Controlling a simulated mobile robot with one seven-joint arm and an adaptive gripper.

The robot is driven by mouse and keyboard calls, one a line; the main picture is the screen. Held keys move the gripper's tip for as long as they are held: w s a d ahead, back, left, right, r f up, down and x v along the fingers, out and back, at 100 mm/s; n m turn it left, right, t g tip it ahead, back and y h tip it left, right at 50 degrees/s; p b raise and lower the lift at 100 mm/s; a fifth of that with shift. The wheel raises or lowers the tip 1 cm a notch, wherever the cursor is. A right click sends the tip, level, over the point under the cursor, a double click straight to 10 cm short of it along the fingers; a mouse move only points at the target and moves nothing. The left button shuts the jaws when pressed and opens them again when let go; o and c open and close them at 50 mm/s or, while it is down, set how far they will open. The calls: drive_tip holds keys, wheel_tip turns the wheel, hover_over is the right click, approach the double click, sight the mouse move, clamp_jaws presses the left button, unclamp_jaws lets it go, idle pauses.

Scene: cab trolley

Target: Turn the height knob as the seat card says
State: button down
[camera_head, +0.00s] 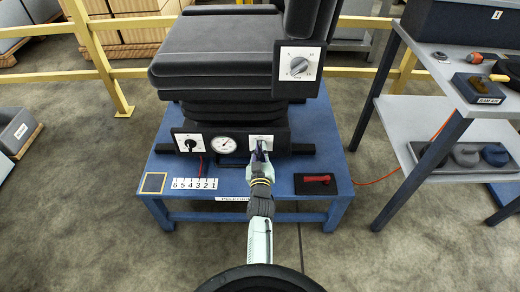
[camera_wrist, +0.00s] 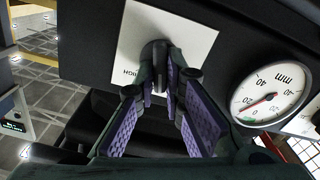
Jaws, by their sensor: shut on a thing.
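The seat (camera_head: 215,50) stands on a blue trolley (camera_head: 320,135). A dark knob on a white plate (camera_head: 262,139) is on the right of its base front; the same knob (camera_wrist: 154,52) shows in the wrist view. The plate's lettering is partly hidden there. My gripper (camera_head: 260,155) reaches the plate from the front. In the wrist view its purple-padded fingers (camera_wrist: 172,90) are shut on the knob. A round gauge (camera_head: 224,145) marked mm sits left of the plate; its dial (camera_wrist: 270,97) shows the needle near the low end. I cannot make out a seat card.
Another black knob (camera_head: 190,144) is left of the gauge. A larger dial (camera_head: 299,65) is on the seat's side. A numbered strip (camera_head: 194,184) and red-handled tool (camera_head: 317,180) lie on the trolley. A side bench (camera_head: 440,70) stands right, and a yellow rail (camera_head: 100,60) runs behind.

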drive_tip(key=m, duration=1.2)
drive_tip(key=shift+d+m, duration=0.3)
drive_tip(key=shift+d, duration=0.1)
idle(0.3)
drive_tip(key=c, duration=1.7)
unclamp_jaws()
drive_tip(key=shift+f, duration=0.1)
drive_tip(key=s, duration=0.7)
drive_tip(key=shift+s, duration=0.25)
